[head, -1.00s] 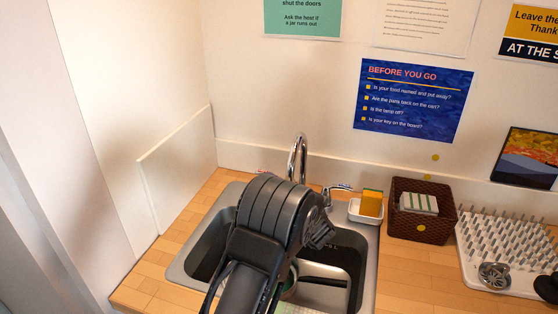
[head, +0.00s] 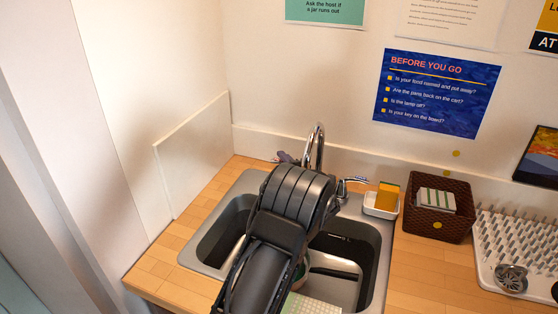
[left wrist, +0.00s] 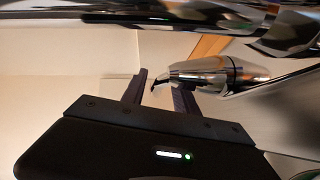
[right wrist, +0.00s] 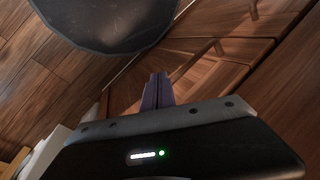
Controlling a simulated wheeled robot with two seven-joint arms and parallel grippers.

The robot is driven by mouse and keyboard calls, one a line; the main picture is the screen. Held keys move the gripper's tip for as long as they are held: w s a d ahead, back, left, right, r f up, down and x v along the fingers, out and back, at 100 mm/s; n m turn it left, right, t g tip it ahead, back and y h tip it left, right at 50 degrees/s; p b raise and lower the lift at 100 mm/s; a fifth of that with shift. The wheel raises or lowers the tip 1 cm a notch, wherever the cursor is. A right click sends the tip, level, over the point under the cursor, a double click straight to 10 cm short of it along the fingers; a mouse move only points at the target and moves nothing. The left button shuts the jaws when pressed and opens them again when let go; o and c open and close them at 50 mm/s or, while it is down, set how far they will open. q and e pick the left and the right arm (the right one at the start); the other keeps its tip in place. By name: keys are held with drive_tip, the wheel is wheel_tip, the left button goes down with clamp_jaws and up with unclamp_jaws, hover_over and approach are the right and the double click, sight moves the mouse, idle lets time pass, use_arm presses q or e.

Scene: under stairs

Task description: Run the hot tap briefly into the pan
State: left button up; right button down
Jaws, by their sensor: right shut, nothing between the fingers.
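The chrome tap spout (head: 318,148) rises behind a steel double sink (head: 378,262). My left arm reaches over the sink and hides much of it. My left gripper (head: 286,158) shows partly, left of the spout. In the left wrist view its fingers (left wrist: 161,93) are apart, with the tip of a chrome tap lever (left wrist: 205,72) at the gap; contact is unclear. The blue-marked right tap lever (head: 352,182) stands free. A dark bar like a pan handle (head: 334,272) lies in the right basin; the pan's body is mostly hidden. My right gripper (right wrist: 158,90) is shut and empty.
A white dish with a sponge (head: 386,198), a brown basket (head: 440,208) and a spiked drying rack (head: 505,245) stand right of the sink. A white splash panel (head: 195,150) stands at the left. A dark round object (right wrist: 105,22) is near my right gripper above brown wood.

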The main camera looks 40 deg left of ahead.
use_arm(q)
drive_tip(key=shift+x, duration=1.35)
clamp_jaws()
idle(0.4)
